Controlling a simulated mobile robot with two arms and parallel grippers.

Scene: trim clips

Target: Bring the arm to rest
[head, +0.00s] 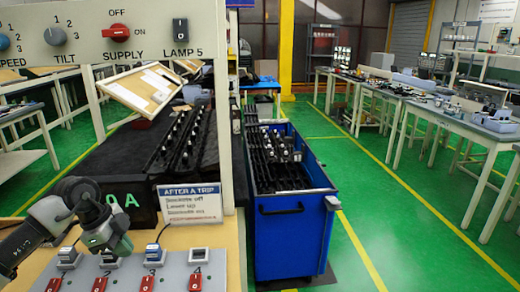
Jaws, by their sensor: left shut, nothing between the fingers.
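My left arm comes in from the left edge in the head view. Its gripper (106,240) is shut and empty. It hangs just above the sloped grey panel (178,270), by the left-hand switches numbered 1 and 2. Whether it touches the panel cannot be told. My right gripper is not in view.
An upright panel carries a red SUPPLY knob (116,33), a TILT knob (55,36) and a LAMP 5 switch (180,31). A sign (190,204) stands behind the lower panel. A blue cart (290,235) with black parts stands right of it. Green floor lies clear further right.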

